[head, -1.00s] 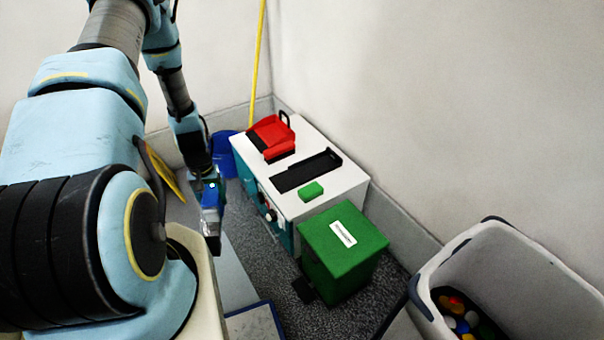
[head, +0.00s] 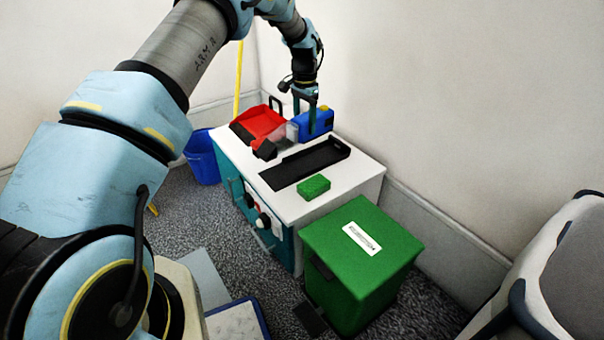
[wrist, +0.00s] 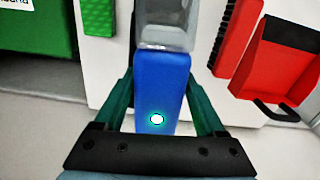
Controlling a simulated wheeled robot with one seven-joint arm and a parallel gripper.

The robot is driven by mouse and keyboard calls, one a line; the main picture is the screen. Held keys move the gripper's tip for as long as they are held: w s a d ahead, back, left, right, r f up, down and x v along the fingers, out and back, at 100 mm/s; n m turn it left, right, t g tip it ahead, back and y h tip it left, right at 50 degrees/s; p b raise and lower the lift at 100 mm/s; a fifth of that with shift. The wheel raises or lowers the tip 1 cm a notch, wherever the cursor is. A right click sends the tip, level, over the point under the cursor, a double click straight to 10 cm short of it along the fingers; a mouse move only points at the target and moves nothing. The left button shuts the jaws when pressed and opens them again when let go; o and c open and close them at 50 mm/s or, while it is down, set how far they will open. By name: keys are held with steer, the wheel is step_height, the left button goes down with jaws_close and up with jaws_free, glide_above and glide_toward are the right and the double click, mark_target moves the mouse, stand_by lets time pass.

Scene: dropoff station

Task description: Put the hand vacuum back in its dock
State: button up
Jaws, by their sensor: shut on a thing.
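The hand vacuum has a blue body (head: 317,123), a clear front part and a dark nose. My gripper (head: 309,108) is shut on its blue body, with one teal finger on each side in the wrist view (wrist: 162,85). The black tray-shaped dock (head: 300,164) lies empty on the white cabinet top. In the head view the vacuum shows just behind the dock, its nose pointing left; its height above the top is hard to tell. In the wrist view the vacuum (wrist: 162,95) covers the area between sponge and brush, and I cannot make out the dock.
A red dustpan (head: 259,122) with a brush sits at the cabinet's (head: 340,190) back left. A green sponge (head: 313,187) lies in front of the dock. A green bin (head: 362,262) stands in front, a blue bucket (head: 202,157) behind left, a grey basket (head: 545,280) at right.

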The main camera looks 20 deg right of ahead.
steer(key=shift+s+d+r+m+b, duration=0.15)
steer(key=shift+d+b, duration=0.1)
steer(key=shift+d, duration=0.4)
steer(key=shift+d+r+m+b, duration=0.1)
steer(key=shift+d+m+b, duration=0.1)
steer(key=shift+d, duration=0.4)
steer(key=shift+d+f, duration=0.15)
steer(key=shift+d, duration=0.05)
step_height(320, 180, down, 9)
steer(key=b, duration=0.2)
steer(key=shift+f+b, duration=0.15)
steer(key=shift+b, duration=0.25)
steer(key=shift+f, duration=0.15)
steer(key=o, duration=1.5)
steer(key=shift+f, duration=0.1)
step_height(320, 180, up, 12)
steer(key=p, duration=0.3)
steer(key=shift+r, duration=0.2)
steer(key=shift+a, duration=0.1)
